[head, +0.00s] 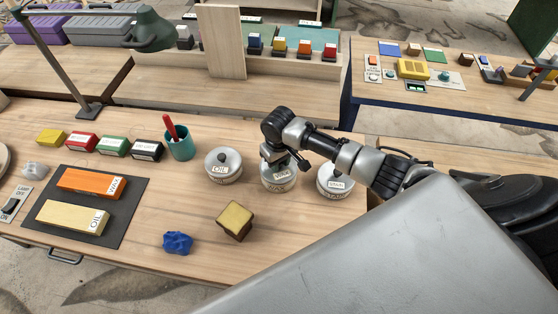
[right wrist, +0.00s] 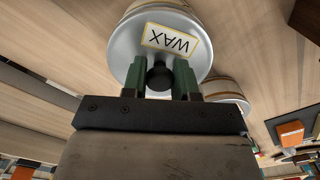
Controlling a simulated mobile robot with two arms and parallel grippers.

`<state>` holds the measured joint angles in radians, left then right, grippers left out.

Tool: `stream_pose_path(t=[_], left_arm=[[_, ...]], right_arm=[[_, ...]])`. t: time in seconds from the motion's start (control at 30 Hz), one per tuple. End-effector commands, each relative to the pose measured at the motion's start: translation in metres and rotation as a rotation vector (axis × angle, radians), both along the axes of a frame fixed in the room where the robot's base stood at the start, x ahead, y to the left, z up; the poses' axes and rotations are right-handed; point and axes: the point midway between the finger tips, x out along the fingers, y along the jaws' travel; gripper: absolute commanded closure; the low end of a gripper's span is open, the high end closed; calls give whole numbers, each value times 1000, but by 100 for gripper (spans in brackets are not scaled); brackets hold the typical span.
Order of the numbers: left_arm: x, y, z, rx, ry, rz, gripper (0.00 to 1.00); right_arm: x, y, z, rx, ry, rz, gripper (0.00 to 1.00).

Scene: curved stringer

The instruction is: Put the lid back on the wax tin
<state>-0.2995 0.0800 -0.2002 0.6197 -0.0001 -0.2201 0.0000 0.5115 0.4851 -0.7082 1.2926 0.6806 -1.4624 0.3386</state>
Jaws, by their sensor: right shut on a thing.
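The wax tin (head: 280,186) stands in the middle of a row of three round tins on the bench. Its silver lid, with a black knob and a WAX label, shows close up in the right wrist view (right wrist: 142,45). My right gripper (right wrist: 158,76) is shut on the knob, one green finger on each side. In the head view the right gripper (head: 276,156) is over the wax tin, with the lid at the tin's top. I cannot tell whether the lid is fully seated or slightly above the rim. My left gripper is not in view.
The OIL tin (head: 223,166) is close on the left and the STAIN tin (head: 333,182) close on the right, both lidded. A yellow-topped block (head: 235,220) and a blue lump (head: 177,242) lie in front. A green cup (head: 181,146) stands farther left.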

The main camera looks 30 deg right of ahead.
Motion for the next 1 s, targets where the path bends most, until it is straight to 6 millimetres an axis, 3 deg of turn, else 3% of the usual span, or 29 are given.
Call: stream_pose_path(t=[1.0], left_arm=[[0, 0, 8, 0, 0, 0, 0]], right_arm=[[-1, 0, 0, 0, 0, 0, 95]])
